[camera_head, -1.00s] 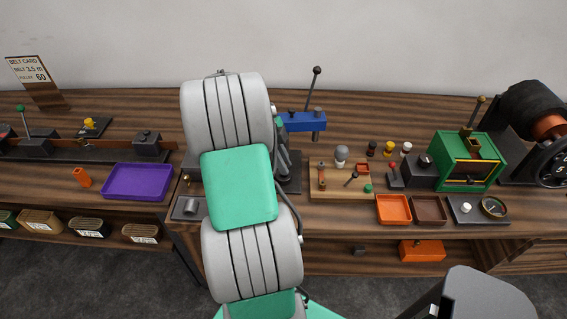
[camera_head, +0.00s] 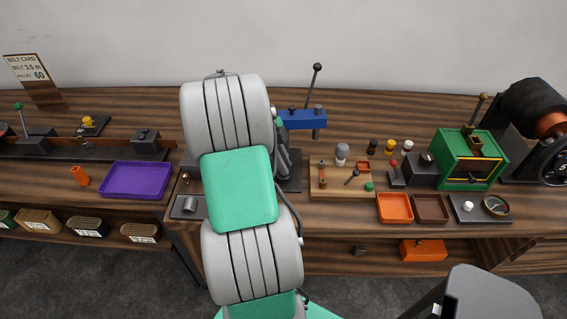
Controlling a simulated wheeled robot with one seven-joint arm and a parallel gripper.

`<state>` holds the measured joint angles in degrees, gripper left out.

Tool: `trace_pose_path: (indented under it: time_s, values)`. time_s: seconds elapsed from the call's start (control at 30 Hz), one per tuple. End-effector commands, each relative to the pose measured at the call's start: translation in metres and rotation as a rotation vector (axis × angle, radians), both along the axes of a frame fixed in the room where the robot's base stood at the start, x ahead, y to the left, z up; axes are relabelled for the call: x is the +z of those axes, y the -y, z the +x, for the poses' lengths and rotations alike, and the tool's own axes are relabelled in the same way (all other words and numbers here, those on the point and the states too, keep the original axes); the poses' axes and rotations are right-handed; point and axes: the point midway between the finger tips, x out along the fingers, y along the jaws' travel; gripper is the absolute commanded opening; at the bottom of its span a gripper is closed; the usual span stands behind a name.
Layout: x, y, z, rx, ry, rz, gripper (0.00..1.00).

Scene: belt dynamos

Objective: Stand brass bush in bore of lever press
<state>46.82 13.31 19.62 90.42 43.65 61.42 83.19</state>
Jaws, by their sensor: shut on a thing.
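The lever press (camera_head: 301,121) stands at the back of the bench, just right of my arm. Its blue head and upright black-knobbed lever (camera_head: 316,85) show, and its dark base (camera_head: 291,184) shows in part. My arm covers the left side of the press, and I cannot make out its bore. My gripper is hidden behind my own arm links. I cannot make out the brass bush in this view.
Right of the press are a wooden board (camera_head: 342,190) with small parts, an orange tray (camera_head: 394,208), a brown tray (camera_head: 431,209) and a green box machine (camera_head: 469,158). A purple tray (camera_head: 135,180) and a grey block (camera_head: 188,207) lie left of my arm.

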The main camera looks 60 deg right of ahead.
Motion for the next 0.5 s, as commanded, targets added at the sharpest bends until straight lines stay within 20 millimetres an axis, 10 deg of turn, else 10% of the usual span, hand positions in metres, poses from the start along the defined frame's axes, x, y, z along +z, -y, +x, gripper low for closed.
trace_pose_path:
  time_s: [0.47,0.5]
  values:
    - [-0.0121,0.0000,0.0001,0.000,0.000,0.000,0.00]
    - [-0.0113,0.0001,0.0000,0.000,0.000,0.000,0.19]
